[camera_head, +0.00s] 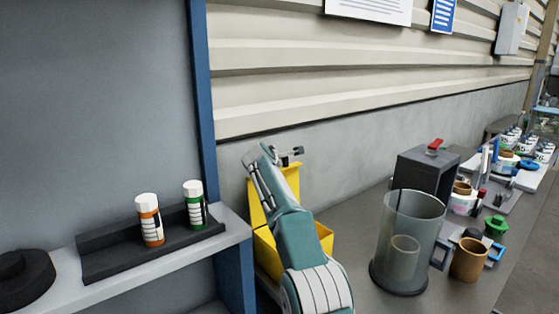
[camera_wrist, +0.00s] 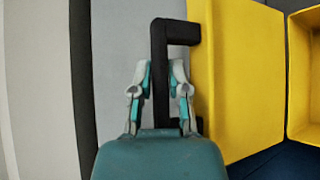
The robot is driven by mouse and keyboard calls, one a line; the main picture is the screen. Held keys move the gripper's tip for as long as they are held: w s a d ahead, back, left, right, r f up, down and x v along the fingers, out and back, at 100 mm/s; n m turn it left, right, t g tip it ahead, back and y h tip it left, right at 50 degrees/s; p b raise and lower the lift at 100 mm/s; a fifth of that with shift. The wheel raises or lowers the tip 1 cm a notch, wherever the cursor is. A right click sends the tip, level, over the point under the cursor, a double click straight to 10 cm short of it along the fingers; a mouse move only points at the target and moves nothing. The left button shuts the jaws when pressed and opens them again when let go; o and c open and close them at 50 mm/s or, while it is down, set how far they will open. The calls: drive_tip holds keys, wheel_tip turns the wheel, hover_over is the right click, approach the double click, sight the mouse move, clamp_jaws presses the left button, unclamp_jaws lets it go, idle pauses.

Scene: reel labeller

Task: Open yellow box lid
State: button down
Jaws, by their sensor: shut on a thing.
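In the wrist view the lid (camera_wrist: 235,75) fills the middle right, and the box's open inside (camera_wrist: 305,80) shows at the right edge. A black handle (camera_wrist: 160,55) sticks out from the lid's edge. My gripper (camera_wrist: 161,74) is shut on this handle, with one finger on each side.
A blue-edged shelf (camera_head: 230,228) on the left holds a black tray (camera_head: 110,255) with an orange and a green bottle. On the right, a bench carries a clear jug (camera_head: 405,225), a dark box (camera_head: 425,170) and several cups. A ribbed wall stands behind.

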drive_tip(key=c, duration=0.6)
unclamp_jaws()
drive_tip(key=shift+a, duration=0.1)
drive_tip(key=shift+s+a+r, duration=0.1)
drive_tip(key=shift+s+r, duration=0.2)
drive_tip(key=shift+s, duration=0.3)
drive_tip(key=v, duration=1)
drive_tip(key=shift+s, duration=0.25)
drive_tip(key=shift+f, duration=0.1)
